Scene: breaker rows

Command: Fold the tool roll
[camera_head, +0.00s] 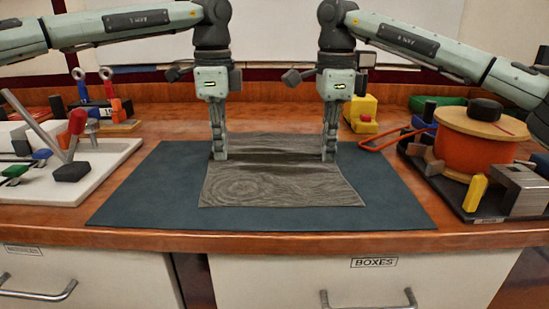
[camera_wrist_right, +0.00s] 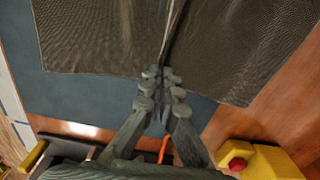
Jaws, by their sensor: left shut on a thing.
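The tool roll (camera_head: 285,186) is a grey-brown patterned cloth lying on the dark blue mat (camera_head: 410,212). A dark raised crease runs across it between my grippers. My left gripper (camera_head: 219,157) points down and is shut on the cloth near its left edge. My right gripper (camera_head: 328,157) points down at the cloth near its right edge. In the right wrist view, my right gripper (camera_wrist_right: 160,82) has its fingers together at the edge of the tool roll (camera_wrist_right: 90,35), where a pinched fold runs away from the tips. The cloth between the fingertips is mostly hidden.
A white board with levers (camera_head: 105,165) stands at the left. A dark tray (camera_head: 480,215) with blocks and an orange spool (camera_head: 465,145) stands at the right. A yellow box with a red button (camera_head: 360,112) is behind the mat. The mat's front is clear.

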